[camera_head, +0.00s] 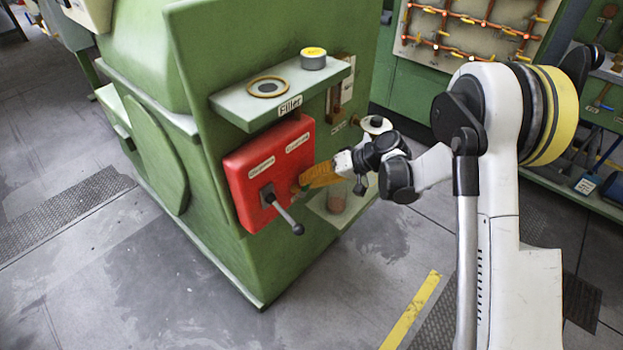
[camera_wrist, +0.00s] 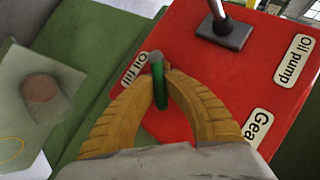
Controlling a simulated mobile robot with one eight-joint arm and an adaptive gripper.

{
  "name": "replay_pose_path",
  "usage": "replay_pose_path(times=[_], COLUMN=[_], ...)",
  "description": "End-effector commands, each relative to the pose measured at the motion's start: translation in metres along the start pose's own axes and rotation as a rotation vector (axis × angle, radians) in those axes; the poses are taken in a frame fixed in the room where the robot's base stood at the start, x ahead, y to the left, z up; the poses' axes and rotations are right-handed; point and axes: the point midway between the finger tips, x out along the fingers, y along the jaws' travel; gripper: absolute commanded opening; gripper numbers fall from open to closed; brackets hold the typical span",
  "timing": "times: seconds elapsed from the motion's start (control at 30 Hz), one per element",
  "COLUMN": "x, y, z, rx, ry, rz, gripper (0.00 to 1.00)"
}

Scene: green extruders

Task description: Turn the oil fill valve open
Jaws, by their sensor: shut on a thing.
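The red panel (camera_head: 243,167) is fixed to the side of the green machine and also fills much of the wrist view (camera_wrist: 205,82). The oil fill valve shows in the wrist view as a green handle (camera_wrist: 160,92) with a grey end, beside a partly covered "Oil fil…" label (camera_wrist: 133,70). My gripper (camera_wrist: 161,80) has its orange fingers closed around this handle, one on each side. In the head view my gripper (camera_head: 303,184) reaches the panel's right side from the right, and the fingers mostly hide the valve there.
Above is a shelf labelled "Filler" (camera_head: 240,104) with a ring (camera_head: 267,87) and a small tin (camera_head: 313,59). A lower ledge (camera_head: 318,205) lies below my gripper. Floor in front is clear.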

Motion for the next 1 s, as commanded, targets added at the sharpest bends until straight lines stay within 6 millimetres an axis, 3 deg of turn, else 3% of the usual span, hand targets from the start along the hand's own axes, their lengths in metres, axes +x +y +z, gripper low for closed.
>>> replay_pose_path(times=[0.6,1.0], x=[0.004,0.006], y=[-0.023,-0.029], z=[0.008,0.012], rx=[-0.391,-0.536], ry=[0.11,0.152], rz=[0.384,0.532], gripper=[0.0,0.0])
